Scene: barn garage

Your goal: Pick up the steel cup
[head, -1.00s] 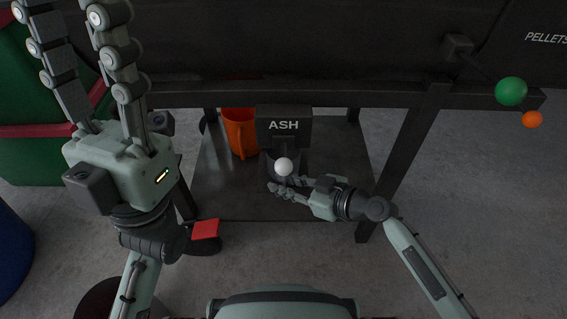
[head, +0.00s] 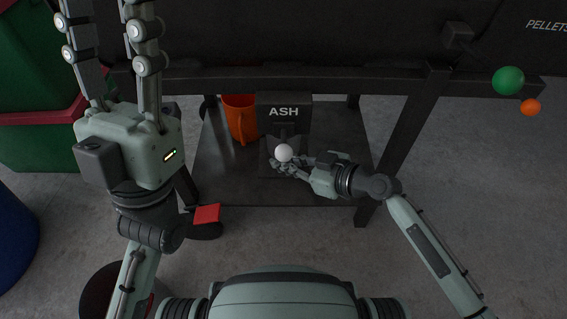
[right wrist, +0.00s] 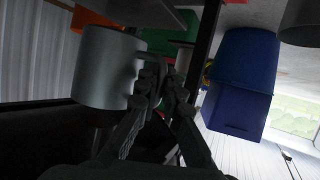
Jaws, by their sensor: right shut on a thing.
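The steel cup (right wrist: 104,68) is a plain grey mug in the right wrist view, its handle (right wrist: 148,72) towards my fingers. My right gripper (right wrist: 163,88) is shut on that handle, with the cup body beside the fingers. In the head view my right gripper (head: 282,168) is at the front of the ASH box, below a white ball. The cup is hard to make out there, and I cannot tell whether it touches the shelf. My left gripper (head: 112,55) is raised at the left, open and empty, its fingers apart and tips cut off at the top.
An orange pitcher (head: 240,118) stands left of the ASH box (head: 284,112) on the dark low shelf (head: 225,185). A white ball (head: 284,153) sits before the box. Dark legs (head: 405,140) and a beam (head: 330,88) frame the shelf. Green bins (head: 35,130) stand left.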

